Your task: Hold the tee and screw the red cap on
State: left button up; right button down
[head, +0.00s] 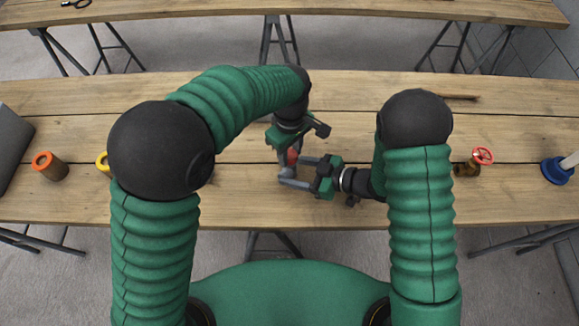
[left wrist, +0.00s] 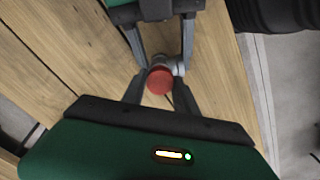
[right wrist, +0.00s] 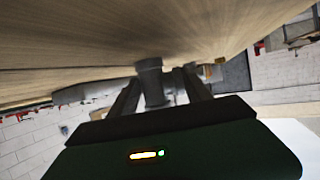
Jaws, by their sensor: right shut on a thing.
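The grey tee (head: 286,173) is held just above the wooden table, in front of me. My right gripper (head: 300,172) is shut on the tee, coming in from the right. The tee also shows between its fingers in the right wrist view (right wrist: 151,82). The round red cap (left wrist: 160,80) is at one end of the tee in the left wrist view, and partly shows in the head view (head: 292,156). My left gripper (left wrist: 159,88) points down from above, its fingers on either side of the cap with small gaps. The cap's thread is hidden.
An orange-rimmed brown cylinder (head: 50,166) and a yellow ring (head: 102,161), partly hidden by my left arm, are at left. A brass valve with a red handwheel (head: 482,156) and a blue part (head: 556,171) are at right. A brown stick (head: 458,97) lies behind.

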pick_arm(q)
grip_shut()
jog(key=m, duration=0.6)
jog(key=shift+m, duration=0.4)
jog(key=m, duration=0.6)
jog(key=shift+w+m, duration=0.1)
jog(key=shift+m, duration=0.3)
jog(key=m, duration=0.4)
jog(key=shift+m, duration=0.4)
jog(key=o, duration=0.7)
grip_release()
